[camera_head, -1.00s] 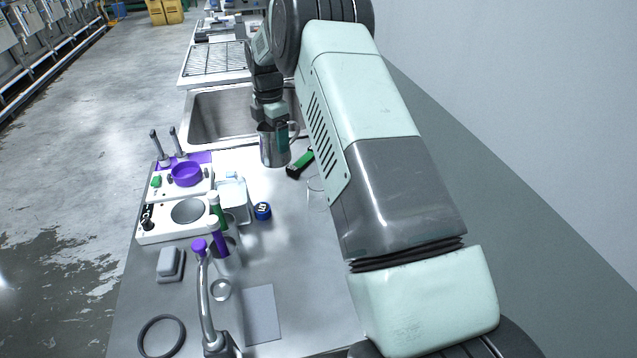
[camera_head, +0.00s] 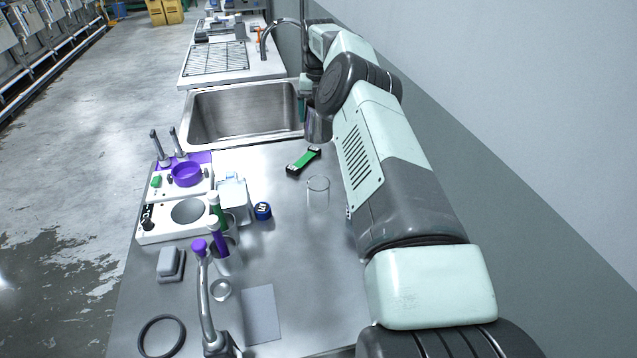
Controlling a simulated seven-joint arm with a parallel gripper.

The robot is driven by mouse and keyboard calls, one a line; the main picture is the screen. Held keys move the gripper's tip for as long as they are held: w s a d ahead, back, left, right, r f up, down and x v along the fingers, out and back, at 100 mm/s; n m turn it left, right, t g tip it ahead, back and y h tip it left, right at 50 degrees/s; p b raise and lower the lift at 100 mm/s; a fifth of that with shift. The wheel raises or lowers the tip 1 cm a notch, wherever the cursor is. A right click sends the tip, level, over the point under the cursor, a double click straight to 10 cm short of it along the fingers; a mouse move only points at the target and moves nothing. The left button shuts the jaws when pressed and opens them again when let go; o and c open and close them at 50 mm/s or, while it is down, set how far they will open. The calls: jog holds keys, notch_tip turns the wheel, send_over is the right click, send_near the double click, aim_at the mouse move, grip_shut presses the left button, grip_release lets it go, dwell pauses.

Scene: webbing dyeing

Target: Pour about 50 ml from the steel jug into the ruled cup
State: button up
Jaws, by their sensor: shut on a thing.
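The steel jug (camera_head: 316,127) is near the sink's front right corner, partly hidden behind my arm. My gripper (camera_head: 307,108) is shut on it, though the fingers are mostly hidden. Whether the jug is clear of the bench or tilted, I cannot tell. A clear, upright cylindrical cup (camera_head: 318,192) stands on the bench, nearer than the jug and beside my forearm. It looks empty; ruled marks are too small to make out.
A green-and-black block (camera_head: 304,161) lies between the sink (camera_head: 240,140) and the cup. A blue-capped item (camera_head: 263,211) and a translucent container (camera_head: 233,197) stand to the left. Bare bench surrounds the cup, and a wall runs along the right.

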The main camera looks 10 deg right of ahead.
notch_tip(320, 180, down, 12)
jog(key=shift+r, duration=0.2)
jog(key=shift+r+t, duration=0.15)
jog(key=shift+t, duration=0.15)
